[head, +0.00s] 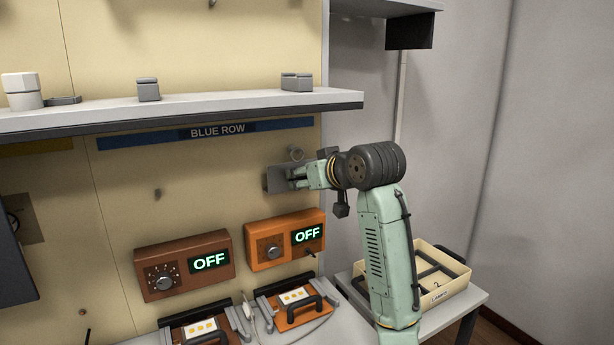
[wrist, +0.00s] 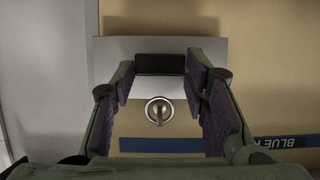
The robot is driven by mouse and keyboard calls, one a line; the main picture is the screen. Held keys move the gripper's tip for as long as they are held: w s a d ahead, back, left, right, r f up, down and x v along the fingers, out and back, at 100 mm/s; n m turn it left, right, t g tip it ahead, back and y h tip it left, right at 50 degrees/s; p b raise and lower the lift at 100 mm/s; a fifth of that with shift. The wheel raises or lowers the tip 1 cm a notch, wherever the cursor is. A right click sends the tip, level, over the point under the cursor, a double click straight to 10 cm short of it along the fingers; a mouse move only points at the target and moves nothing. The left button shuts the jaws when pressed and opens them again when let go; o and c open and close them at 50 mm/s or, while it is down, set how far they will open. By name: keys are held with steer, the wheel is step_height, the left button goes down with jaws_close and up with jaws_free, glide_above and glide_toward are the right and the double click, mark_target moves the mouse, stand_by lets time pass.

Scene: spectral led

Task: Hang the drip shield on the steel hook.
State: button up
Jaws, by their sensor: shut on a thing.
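The drip shield (head: 276,181) is a grey plate held upright in front of the beige panel, below the blue strip. In the wrist view the plate (wrist: 112,58) spans behind my fingers, with a dark block (wrist: 160,64) between them. My gripper (head: 298,177) is shut on the shield. In the wrist view my gripper (wrist: 160,82) has one finger either side of the block. The steel hook (head: 295,154), round and shiny, is just above the shield; it also shows in the wrist view (wrist: 158,111), by the plate's edge. I cannot tell whether they touch.
A shelf (head: 200,112) juts out above the blue strip (head: 130,142). Two control boxes (head: 185,265) and (head: 285,239), both reading OFF, sit below the shield. A cream bin (head: 445,296) stands at the lower right, behind my arm.

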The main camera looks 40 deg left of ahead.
steer(key=shift+a+f, duration=0.1)
steer(key=shift+f, duration=0.05)
stand_by(0.4)
steer(key=o, duration=1.4)
steer(key=v, duration=1.2)
steer(key=shift+a, duration=0.1)
